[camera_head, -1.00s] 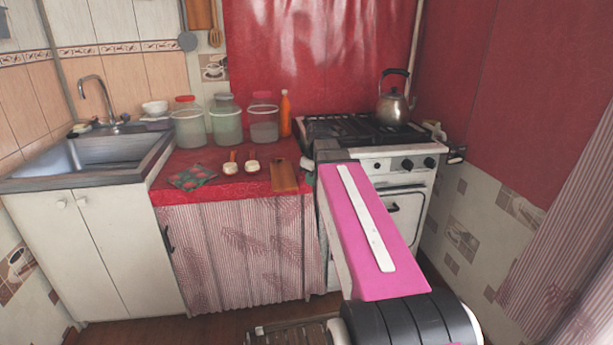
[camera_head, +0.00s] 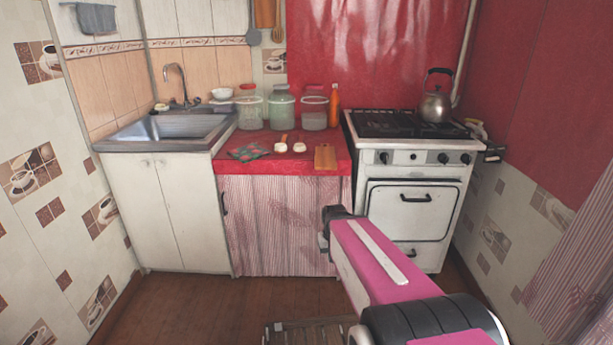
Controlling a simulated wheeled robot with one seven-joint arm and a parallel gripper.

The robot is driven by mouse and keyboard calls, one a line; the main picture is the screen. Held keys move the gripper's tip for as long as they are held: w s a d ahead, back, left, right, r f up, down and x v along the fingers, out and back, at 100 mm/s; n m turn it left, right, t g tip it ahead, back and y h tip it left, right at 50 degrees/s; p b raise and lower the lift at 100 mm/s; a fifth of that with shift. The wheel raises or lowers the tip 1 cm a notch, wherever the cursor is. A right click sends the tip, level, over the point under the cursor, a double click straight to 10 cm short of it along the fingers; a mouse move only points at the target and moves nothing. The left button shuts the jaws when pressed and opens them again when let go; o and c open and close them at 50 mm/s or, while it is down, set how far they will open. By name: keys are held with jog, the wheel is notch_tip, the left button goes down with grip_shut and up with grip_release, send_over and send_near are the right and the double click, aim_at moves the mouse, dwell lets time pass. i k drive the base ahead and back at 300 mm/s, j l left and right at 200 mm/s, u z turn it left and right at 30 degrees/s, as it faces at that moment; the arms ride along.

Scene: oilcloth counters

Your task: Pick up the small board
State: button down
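The small board (camera_head: 325,157) is a brown wooden cutting board. It lies flat on the red oilcloth counter (camera_head: 232,168), near the front right corner, just left of the stove. My pink arm reaches up from the lower right. Its dark far end (camera_head: 330,228) shows in front of the striped curtain, below the counter's front edge and apart from the board. My gripper's fingers cannot be made out at this angle.
Several lidded jars (camera_head: 281,108) and an orange bottle (camera_head: 334,104) stand behind the board. Two small white-topped items (camera_head: 299,147) and a patterned cloth (camera_head: 249,152) lie to its left. The stove (camera_head: 415,190) carries a kettle (camera_head: 436,98). The sink (camera_head: 165,130) is at left.

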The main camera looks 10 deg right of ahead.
aim_at(324, 157)
jog(key=k+l+u, duration=0.1)
jog(key=u, duration=0.35)
jog(key=k+l+u, duration=0.1)
jog(key=u, duration=0.35)
jog(key=k+l+u, duration=0.15)
jog(key=u, duration=0.3)
jog(key=k+l, duration=0.1)
jog(key=k, duration=0.15)
